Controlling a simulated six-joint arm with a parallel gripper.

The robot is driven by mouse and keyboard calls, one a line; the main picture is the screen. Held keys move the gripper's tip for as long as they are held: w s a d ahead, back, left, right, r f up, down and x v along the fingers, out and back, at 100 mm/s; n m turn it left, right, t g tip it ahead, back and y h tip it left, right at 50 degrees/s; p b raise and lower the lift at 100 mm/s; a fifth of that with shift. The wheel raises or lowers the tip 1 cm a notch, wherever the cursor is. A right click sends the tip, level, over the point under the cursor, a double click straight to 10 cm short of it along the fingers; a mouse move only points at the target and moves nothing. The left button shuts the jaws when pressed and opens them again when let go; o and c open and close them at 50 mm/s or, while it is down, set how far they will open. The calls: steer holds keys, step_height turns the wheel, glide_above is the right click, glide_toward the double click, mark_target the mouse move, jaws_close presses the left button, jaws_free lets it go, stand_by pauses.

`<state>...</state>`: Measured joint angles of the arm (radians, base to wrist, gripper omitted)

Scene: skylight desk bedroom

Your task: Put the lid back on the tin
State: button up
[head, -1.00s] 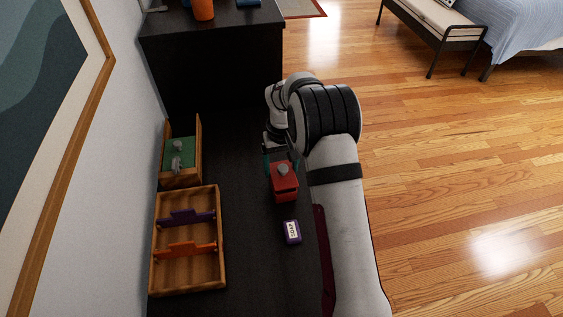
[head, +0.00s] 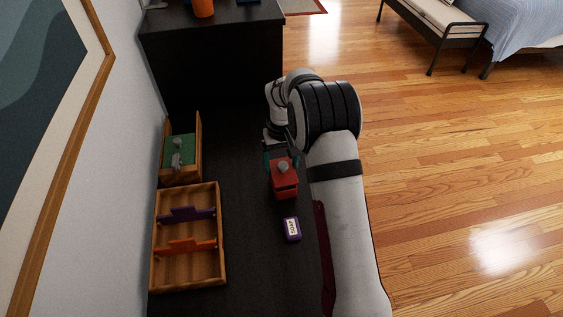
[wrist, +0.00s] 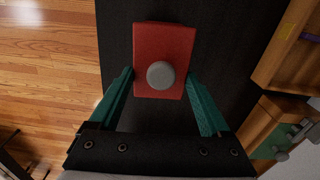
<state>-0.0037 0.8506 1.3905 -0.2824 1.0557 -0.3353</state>
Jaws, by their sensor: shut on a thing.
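The red lid (head: 275,168) has a round grey knob (head: 283,166) on top. It sits over the red tin (head: 286,189) on the dark desk; I cannot tell whether it is fully seated or slightly raised. The lid also shows in the wrist view (wrist: 144,84), with its knob facing the camera. In the head view my gripper (head: 281,160) is partly hidden behind the red lid and my arm.
A purple soap box (head: 292,229) lies in front of the tin. A wooden tray (head: 219,255) with purple and orange dividers stands to the left, with a wooden box (head: 198,150) with a green inside behind it. The desk (head: 240,215) between tray and tin is clear.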

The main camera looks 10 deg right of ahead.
steer(key=shift+f, duration=0.9)
steer(key=o, duration=1.2)
steer(key=shift+c, duration=0.2)
step_height(320, 180, up, 16)
steer(key=shift+f, duration=0.15)
